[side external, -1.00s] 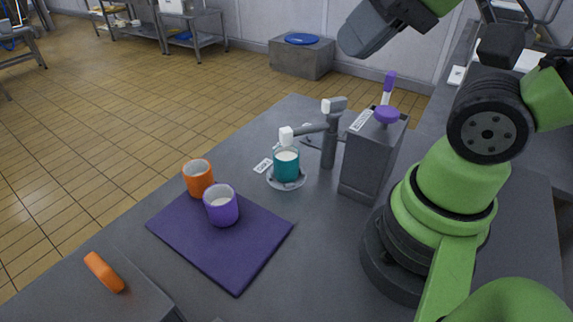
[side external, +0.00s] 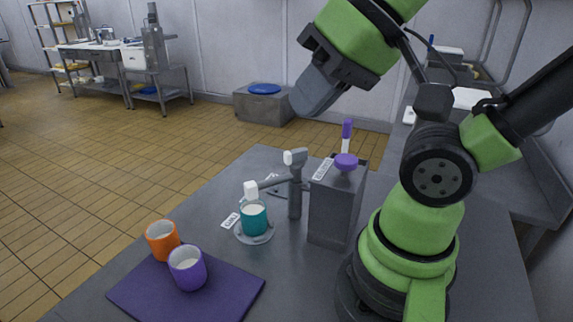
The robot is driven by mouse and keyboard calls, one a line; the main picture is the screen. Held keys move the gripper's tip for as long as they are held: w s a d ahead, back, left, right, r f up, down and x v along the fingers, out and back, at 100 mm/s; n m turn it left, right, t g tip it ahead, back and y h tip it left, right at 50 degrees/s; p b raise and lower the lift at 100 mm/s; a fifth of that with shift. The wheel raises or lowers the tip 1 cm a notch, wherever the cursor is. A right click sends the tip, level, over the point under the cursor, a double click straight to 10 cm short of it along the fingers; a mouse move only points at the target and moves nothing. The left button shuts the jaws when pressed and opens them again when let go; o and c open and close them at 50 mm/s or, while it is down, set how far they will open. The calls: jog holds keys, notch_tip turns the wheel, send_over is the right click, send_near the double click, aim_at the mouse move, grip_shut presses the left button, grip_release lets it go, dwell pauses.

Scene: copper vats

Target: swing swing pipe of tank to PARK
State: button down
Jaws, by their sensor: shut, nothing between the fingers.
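The tank (side external: 335,212) is a grey box with a purple knob (side external: 346,161) on top. Beside it, to the left, stands a grey post (side external: 295,190) with a white cap. The swing pipe (side external: 272,183) reaches left from the post. Its white end (side external: 250,190) is above a teal cup (side external: 254,219) on a pale saucer (side external: 255,237). Small label cards lie near the saucer (side external: 229,221) and behind the pipe (side external: 271,177); I cannot read them. My gripper (side external: 308,102) is shut and empty, in the air above the post and tank, apart from both.
A purple-topped upright handle (side external: 347,135) rises behind the tank knob. The table left of the saucer is clear up to its edge.

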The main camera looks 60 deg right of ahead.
dwell(0.4)
jog(key=c, duration=1.4)
grip_release()
jog(key=shift+w, duration=0.1)
jog(key=o, duration=0.3)
jog(key=w+d+m+g, duration=0.1)
jog(key=d+m, duration=0.1)
jog(key=m, duration=0.1)
jog(key=w+d+m+g+h, duration=0.1)
jog(key=w+d+m, duration=0.1)
jog(key=m, duration=0.1)
jog(key=w+d+f+m+g, duration=0.1)
jog(key=w+d+m, duration=0.1)
jog(key=m, duration=0.1)
jog(key=shift+w+f+m+h, duration=0.1)
jog(key=shift+w+m+h, duration=0.1)
jog(key=shift+m+h, duration=0.15)
jog(key=m+g, duration=0.4)
jog(key=m, duration=0.7)
send_near(296, 151)
jog(key=shift+w+a, duration=0.1)
jog(key=shift+f, duration=0.35)
notch_tip(296, 151, down, 9)
